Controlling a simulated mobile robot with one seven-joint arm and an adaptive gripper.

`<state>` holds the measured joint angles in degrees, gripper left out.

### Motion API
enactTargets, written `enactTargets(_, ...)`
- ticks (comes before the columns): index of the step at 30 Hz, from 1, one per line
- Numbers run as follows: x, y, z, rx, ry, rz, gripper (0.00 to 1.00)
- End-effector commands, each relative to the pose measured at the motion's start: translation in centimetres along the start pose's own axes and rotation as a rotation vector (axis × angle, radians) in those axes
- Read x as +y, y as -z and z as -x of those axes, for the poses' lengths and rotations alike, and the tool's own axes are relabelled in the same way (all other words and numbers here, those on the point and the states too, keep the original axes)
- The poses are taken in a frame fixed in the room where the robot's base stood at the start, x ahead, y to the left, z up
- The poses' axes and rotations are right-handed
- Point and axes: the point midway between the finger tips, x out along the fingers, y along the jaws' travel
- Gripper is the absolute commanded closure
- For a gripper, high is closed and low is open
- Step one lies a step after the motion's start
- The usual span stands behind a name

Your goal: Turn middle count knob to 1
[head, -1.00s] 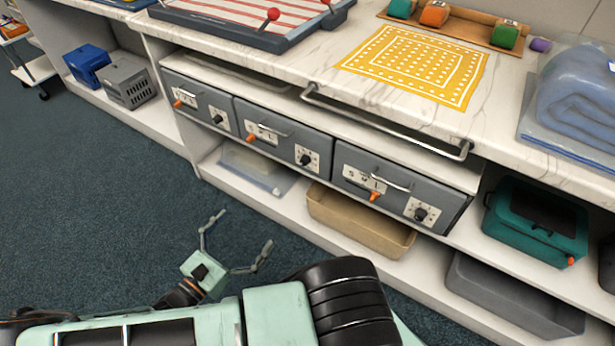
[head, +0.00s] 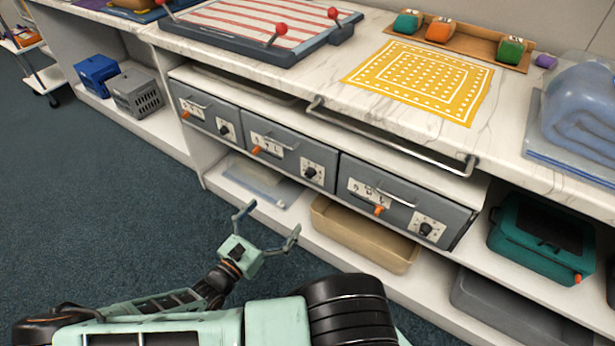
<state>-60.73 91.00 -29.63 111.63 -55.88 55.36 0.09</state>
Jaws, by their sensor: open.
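Three grey drawer units sit in a row under the counter. The middle drawer unit (head: 285,138) has a bar handle, a white label plate, an orange lever and a black count knob (head: 310,173) on a white dial at its lower right. The dial's marks are too small to read. The left unit has its own black knob (head: 224,129), and the right unit has another (head: 425,229). My gripper (head: 268,222) is open and empty, in front of and below the middle unit, apart from its knob. All three knobs are in plain view.
A metal rail (head: 385,138) runs along the counter's front edge, above the drawers. A tan bin (head: 360,240) and a clear bag (head: 262,183) lie on the shelf below. A teal box (head: 540,240) stands at right. The carpet at left is clear.

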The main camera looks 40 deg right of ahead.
Motion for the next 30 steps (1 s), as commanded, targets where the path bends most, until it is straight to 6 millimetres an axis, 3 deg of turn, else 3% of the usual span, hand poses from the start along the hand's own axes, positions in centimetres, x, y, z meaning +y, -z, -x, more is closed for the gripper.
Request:
enactTargets(17, 0.0, 0.0, 0.7, 0.001, -0.001, 0.0, 0.0)
enactTargets(30, 0.1, 0.1, 8.4, 0.001, -0.001, -0.001, 0.0)
